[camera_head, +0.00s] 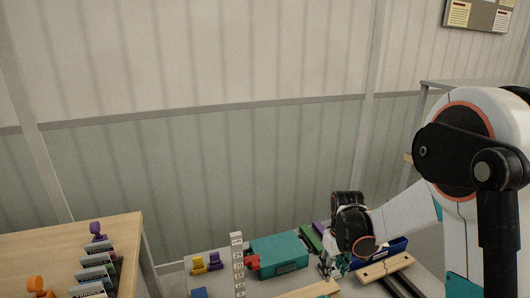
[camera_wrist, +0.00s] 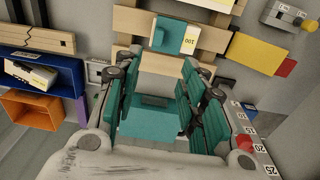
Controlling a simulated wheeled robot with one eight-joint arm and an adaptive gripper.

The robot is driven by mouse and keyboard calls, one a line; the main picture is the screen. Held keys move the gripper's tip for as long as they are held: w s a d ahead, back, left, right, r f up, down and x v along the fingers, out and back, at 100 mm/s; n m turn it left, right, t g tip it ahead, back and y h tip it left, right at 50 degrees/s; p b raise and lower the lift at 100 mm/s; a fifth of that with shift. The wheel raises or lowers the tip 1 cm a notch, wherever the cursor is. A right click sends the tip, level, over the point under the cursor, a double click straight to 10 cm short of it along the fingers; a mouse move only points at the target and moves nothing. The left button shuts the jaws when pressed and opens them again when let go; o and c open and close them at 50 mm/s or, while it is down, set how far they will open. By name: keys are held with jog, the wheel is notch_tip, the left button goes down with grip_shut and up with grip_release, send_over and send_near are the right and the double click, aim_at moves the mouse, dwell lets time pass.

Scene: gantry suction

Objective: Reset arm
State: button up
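My gripper (camera_head: 327,270) hangs low over the bench at the right of the head view, beside a teal box (camera_head: 280,253). In the wrist view my gripper (camera_wrist: 160,72) has its teal-padded fingers spread wide apart. A teal surface (camera_wrist: 150,122) with a darker raised patch shows between the fingers. I cannot tell whether it is an object below or part of my gripper. Beyond the fingertips, a teal block with a "100" label (camera_wrist: 172,36) lies on wooden slats (camera_wrist: 128,20).
The wrist view shows an orange bin (camera_wrist: 33,108) at left and a yellow box (camera_wrist: 257,50) at right. A wooden table (camera_head: 125,228) stands left.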

jog(key=s+a+r+m+t, duration=0.2)
jog(key=s+r+t, duration=0.4)
jog(key=s+r, duration=1.3)
jog(key=s+m, duration=0.1)
jog(key=s, duration=0.3)
jog(key=shift+a+r+t, duration=0.3)
jog(key=shift+a+r, duration=0.05)
jog(key=shift+a, duration=0.05)
